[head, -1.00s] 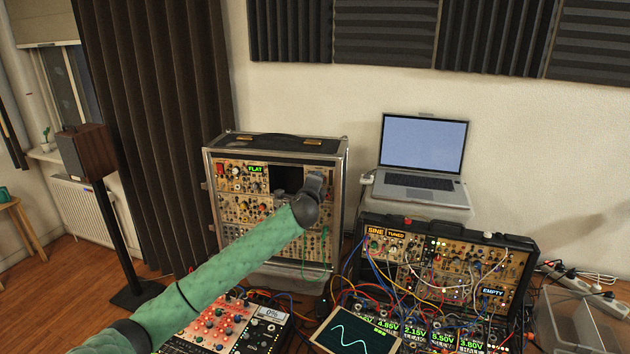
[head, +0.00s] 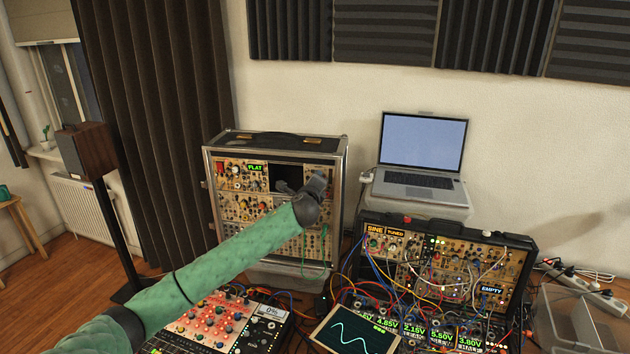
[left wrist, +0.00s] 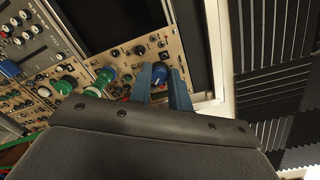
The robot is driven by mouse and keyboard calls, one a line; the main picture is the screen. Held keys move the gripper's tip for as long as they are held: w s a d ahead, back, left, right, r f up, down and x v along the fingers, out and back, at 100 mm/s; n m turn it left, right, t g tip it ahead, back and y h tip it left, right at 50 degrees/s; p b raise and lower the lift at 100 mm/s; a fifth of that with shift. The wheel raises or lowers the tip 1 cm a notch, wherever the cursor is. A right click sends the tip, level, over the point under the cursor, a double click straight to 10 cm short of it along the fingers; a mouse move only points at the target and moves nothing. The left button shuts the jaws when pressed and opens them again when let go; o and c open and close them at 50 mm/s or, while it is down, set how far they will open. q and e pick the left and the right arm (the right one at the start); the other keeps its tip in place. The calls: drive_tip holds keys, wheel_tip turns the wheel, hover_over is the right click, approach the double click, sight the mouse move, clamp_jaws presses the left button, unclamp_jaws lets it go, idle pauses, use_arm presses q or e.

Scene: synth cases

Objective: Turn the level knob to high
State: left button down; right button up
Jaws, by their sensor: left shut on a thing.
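I cannot read a level label or scale there. In the head view, my green left arm reaches to the upper right part of the silver-edged rack case (head: 343,200). Its dark wrist hides the fingers and the knob in that view. My right gripper is not in view.
Green knobs (left wrist: 104,76) sit close left of the gripper. A second synth case (head: 530,245) with many patch cables stands at right, below a laptop (head: 420,150). A mixer (head: 265,325) and a waveform screen (head: 355,332) lie in front.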

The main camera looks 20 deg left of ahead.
use_arm(q)
drive_tip(key=shift+f, duration=0.2)
drive_tip(key=c, duration=1.4)
unclamp_jaws()
drive_tip(key=shift+c, duration=0.2)
drive_tip(key=shift+o, duration=0.7)
drive_tip(key=shift+r, duration=0.1)
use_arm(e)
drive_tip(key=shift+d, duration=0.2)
use_arm(q)
drive_tip(key=s+d+b, duration=0.1)
drive_tip(key=s+b, duration=0.3)
drive_tip(key=s, duration=0.3)
drive_tip(key=shift+s, duration=0.35)
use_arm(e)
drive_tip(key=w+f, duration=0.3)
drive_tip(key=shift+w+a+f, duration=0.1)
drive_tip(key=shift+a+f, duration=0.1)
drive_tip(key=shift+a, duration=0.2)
use_arm(q)
drive_tip(key=shift+r, duration=0.1)
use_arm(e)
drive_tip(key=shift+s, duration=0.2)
